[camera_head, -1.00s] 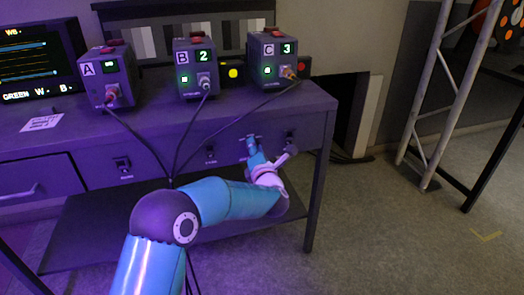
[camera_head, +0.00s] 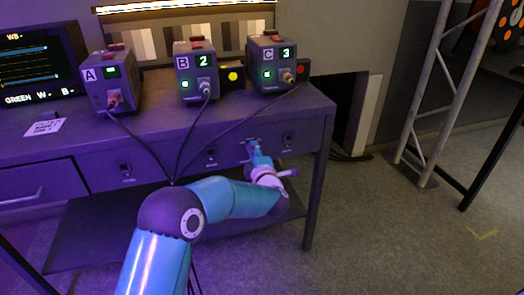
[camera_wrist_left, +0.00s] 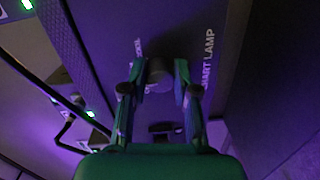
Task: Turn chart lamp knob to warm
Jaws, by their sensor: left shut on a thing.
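The chart lamp knob (camera_wrist_left: 159,74) is a small dark round knob on the desk's front panel, beside the CHART LAMP lettering (camera_wrist_left: 208,58). My left gripper (camera_head: 253,145) is at the panel, to the right of the middle switch. In the left wrist view its two fingers (camera_wrist_left: 160,88) are on either side of the knob, shut on it. In the head view the gripper mostly hides the knob. The chart lamp (camera_head: 185,8) is a lit, warm-white strip above the grey-step chart (camera_head: 148,45). My right gripper is in neither view.
Boxes A (camera_head: 110,80), B (camera_head: 196,75) and C (camera_head: 270,65) stand on the desk (camera_head: 235,112) with cables hanging over its front edge. Panel switches (camera_head: 211,157) flank the gripper. A truss (camera_head: 428,95) stands at the right.

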